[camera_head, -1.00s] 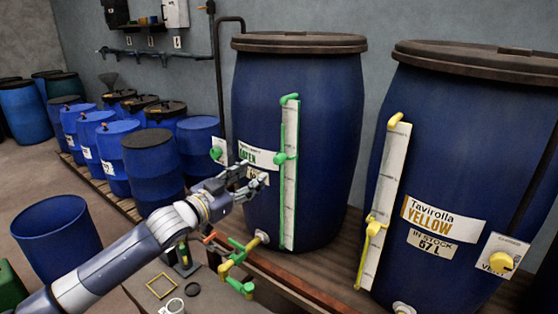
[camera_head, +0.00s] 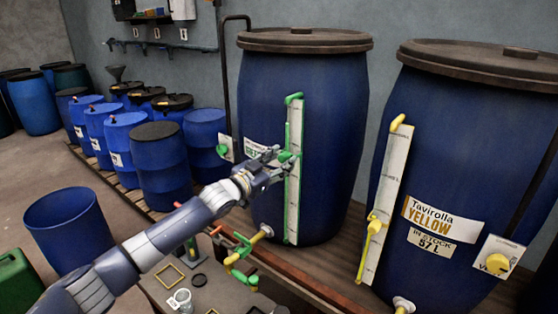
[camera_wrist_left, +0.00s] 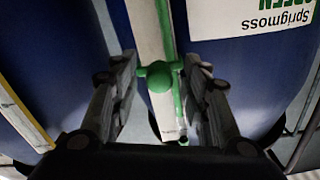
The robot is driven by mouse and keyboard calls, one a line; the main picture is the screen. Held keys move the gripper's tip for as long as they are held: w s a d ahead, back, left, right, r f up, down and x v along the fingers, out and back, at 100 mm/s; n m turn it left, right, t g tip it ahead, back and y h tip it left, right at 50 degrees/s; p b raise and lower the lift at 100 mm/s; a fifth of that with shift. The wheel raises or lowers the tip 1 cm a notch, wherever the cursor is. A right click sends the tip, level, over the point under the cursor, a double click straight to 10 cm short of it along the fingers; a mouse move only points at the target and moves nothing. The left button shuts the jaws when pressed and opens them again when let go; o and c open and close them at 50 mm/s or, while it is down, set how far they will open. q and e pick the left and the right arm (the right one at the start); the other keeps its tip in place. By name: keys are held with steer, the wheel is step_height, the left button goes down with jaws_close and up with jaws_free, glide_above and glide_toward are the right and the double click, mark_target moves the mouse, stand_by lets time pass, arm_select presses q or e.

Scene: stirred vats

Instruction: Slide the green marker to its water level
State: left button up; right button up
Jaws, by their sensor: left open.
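The green marker (camera_head: 284,157) sits on the tall white scale (camera_head: 294,200) of the left blue vat (camera_head: 335,130). In the left wrist view the marker (camera_wrist_left: 158,77) is a round green knob with a short side arm, beside the green sight tube (camera_wrist_left: 165,30). My left gripper (camera_head: 277,164) is at the marker's height. Its fingers are open, one on each side of the knob in the left wrist view (camera_wrist_left: 162,74), and not closed on it. The water level in the tube cannot be made out. My right gripper is not in view.
A second vat (camera_head: 460,140), labelled yellow, stands to the right with a yellow marker (camera_head: 374,226). A green-handled tap (camera_head: 243,247) juts out below my left gripper. An open blue tub (camera_head: 68,225) and several blue drums (camera_head: 160,160) are to the left.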

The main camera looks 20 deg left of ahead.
arm_select(q)
steer(key=shift+c, duration=0.2)
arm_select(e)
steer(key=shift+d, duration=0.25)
arm_select(q)
jaws_close()
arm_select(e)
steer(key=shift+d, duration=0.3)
arm_select(q)
step_height(320, 180, up, 9)
steer(key=p, duration=0.6)
steer(key=shift+p, duration=0.3)
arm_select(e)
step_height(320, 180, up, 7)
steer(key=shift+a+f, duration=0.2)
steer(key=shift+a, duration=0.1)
arm_select(q)
steer(key=shift+o, duration=0.2)
jaws_free()
steer(key=v, duration=1.2)
